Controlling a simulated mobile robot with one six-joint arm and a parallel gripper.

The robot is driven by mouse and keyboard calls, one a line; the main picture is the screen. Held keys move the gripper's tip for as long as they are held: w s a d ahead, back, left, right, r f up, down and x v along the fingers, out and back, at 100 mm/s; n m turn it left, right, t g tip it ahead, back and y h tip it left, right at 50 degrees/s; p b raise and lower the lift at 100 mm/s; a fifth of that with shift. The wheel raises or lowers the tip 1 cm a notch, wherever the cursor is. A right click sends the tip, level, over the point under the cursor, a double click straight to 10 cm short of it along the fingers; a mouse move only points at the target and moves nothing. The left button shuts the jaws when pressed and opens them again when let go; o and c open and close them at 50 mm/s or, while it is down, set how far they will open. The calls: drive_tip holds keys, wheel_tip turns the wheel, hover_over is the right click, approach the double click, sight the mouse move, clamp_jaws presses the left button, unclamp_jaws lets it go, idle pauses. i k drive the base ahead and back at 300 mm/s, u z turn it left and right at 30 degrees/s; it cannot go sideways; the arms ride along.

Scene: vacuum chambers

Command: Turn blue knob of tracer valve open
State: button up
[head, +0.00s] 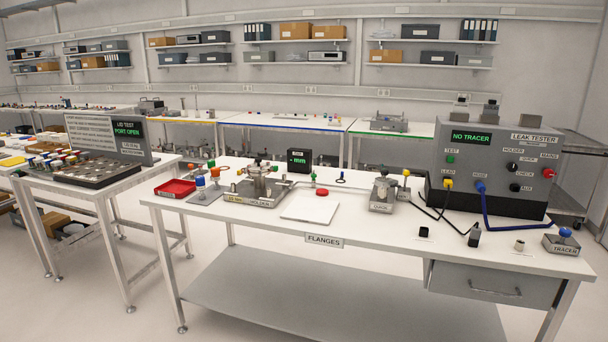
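The tracer valve (567,245) is a small grey block with a "TRACER" label on its front. It sits at the front right corner of the flanges bench in the head view. Its blue knob (565,232) is on top; I cannot tell its turn position from here. A blue hose (487,213) runs from the leak tester (518,167) down and right across the bench towards the valve. The tester's screen reads "NO TRACER". My gripper is not in view.
The drawer (492,285) is shut below.

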sight(565, 233)
drive_tip(key=z, duration=4.1)
drive_tip(key=i, duration=0.1)
drive_tip(key=u, duration=2.7)
drive_tip(key=k, duration=0.7)
drive_tip(key=z, duration=0.25)
drive_tip(key=i, duration=0.4)
